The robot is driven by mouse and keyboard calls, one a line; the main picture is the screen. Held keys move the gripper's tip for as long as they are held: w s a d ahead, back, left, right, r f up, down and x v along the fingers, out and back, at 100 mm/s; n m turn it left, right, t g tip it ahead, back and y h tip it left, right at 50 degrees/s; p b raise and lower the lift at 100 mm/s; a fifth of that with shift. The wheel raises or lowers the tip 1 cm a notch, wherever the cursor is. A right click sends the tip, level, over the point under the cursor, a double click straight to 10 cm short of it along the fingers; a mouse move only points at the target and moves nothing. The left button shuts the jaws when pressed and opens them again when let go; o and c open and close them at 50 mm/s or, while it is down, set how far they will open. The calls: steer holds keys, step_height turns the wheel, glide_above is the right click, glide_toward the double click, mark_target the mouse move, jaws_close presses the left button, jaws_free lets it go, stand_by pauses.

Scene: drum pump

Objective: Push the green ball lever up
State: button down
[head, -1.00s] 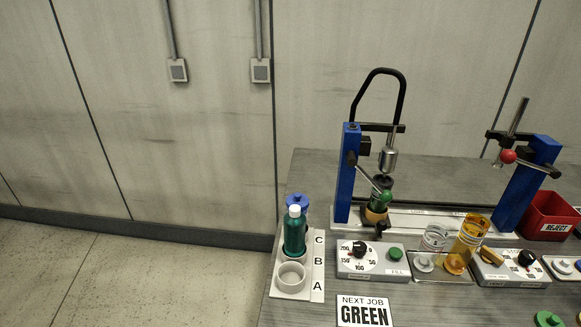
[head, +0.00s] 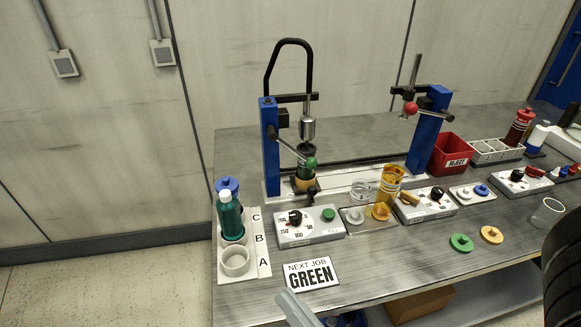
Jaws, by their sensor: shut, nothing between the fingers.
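The green ball (head: 311,163) is at the low end of a metal lever rod (head: 289,145). The rod slopes down to the right from the left blue post (head: 270,150) of the press. The ball hangs in front of a dark vessel (head: 303,160) on an orange-tan base, and hides part of it. A silver cylinder (head: 308,128) is above the vessel. My gripper cannot be made out, and nothing visibly touches the lever. A dark ribbed part at the right edge looks like mine.
A second blue post (head: 428,135) carries a red ball (head: 411,108). Dial boxes (head: 309,229) and small containers line the bench front. A green bottle (head: 230,215) stands in the left rack (head: 263,263). A pale grey bar (head: 297,309), unidentified, shows at the bottom.

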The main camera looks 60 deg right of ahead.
mark_target(309, 168)
steer(key=w+d+f+m+g+h+p, duration=0.1)
steer(key=w+d+m+g+h, duration=0.4)
steer(key=m, duration=0.6)
steer(key=w+d+m+g+h+p, duration=0.1)
steer(key=w+d+m+g+h, duration=0.5)
steer(key=d+m+g, duration=0.4)
steer(key=m+g+h, duration=0.1)
steer(key=m+g, duration=0.1)
steer(key=shift+f+g+p, duration=0.3)
steer(key=shift+f, duration=0.05)
steer(key=shift+d, duration=0.15)
steer(key=d+p, duration=0.1)
steer(key=d, duration=0.3)
steer(key=w+d+r+p, duration=0.1)
steer(key=d, duration=0.4)
steer(key=d+r+p, duration=0.1)
steer(key=d, duration=0.3)
steer(key=shift+w+d, duration=0.35)
steer(key=shift+w, duration=0.05)
